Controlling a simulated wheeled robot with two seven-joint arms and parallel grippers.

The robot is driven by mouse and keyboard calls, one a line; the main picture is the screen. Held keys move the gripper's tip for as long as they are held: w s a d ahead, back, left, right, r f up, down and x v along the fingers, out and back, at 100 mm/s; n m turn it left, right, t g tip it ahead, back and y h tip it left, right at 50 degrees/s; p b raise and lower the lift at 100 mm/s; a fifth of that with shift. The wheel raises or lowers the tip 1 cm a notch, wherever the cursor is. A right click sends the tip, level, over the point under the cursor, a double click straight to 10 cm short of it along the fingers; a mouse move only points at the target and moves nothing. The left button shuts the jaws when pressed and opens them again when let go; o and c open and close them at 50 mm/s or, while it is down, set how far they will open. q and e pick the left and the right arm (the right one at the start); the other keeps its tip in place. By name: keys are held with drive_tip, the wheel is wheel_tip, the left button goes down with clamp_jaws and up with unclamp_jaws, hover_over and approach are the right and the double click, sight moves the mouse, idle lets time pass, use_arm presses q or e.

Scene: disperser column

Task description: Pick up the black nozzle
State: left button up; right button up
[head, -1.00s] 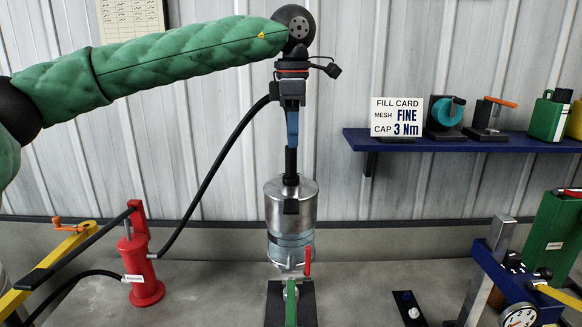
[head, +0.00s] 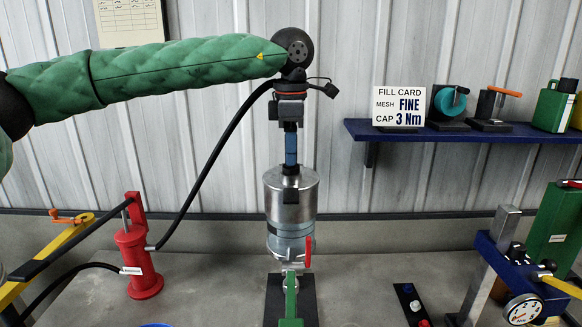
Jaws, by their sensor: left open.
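A silver cylindrical column (head: 291,205) stands upright in the middle of the bench. A black upright piece, which looks like the nozzle (head: 291,170), rises from its top. My left gripper (head: 291,155) comes straight down from above, with blue fingertips just over the column's top. It is open. I see the fingers nearly edge-on, and they cover most of the black piece, so I cannot tell whether they touch it. A black hose (head: 208,165) rises from the red pump (head: 138,262) and passes behind my gripper; its far end is hidden. My right gripper is not in view.
A blue wall shelf (head: 470,133) at the right holds a fill card (head: 399,107) reading FINE and 3 Nm, with small tools. A blue fixture with a gauge (head: 523,309) stands at front right. A red lever (head: 308,250) sits on the column's lower right.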

use_arm(q)
drive_tip(key=shift+f, duration=0.25)
clamp_jaws()
